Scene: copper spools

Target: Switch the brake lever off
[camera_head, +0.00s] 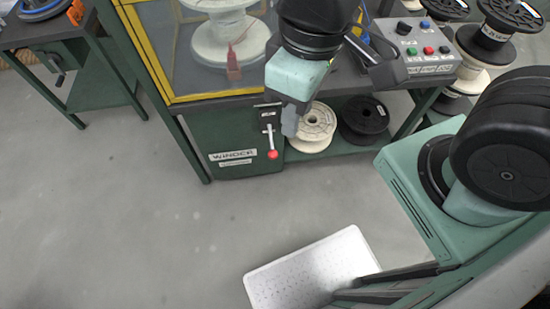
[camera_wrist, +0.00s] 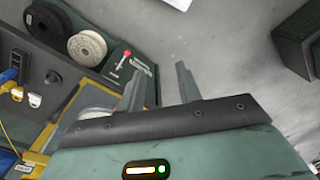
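The brake lever (camera_head: 271,141) has a red knob and sits on a plate on the green front of the winder (camera_head: 215,145), beside its label. In the head view the lever hangs down with the knob at its lower end. It also shows in the wrist view (camera_wrist: 124,58), above and left of my fingers. My gripper (camera_head: 290,121) is in front of the winder, just right of the lever in the head view. In the wrist view my gripper's (camera_wrist: 160,80) two grey fingers stand apart with nothing between them. The gripper appears clear of the lever.
A white spool (camera_head: 312,127) and a black spool (camera_head: 364,121) lie on the lower shelf right of the lever. A control box (camera_head: 418,50) with buttons stands above. A white perforated platform (camera_head: 305,273) is on the floor. The grey floor at left is clear.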

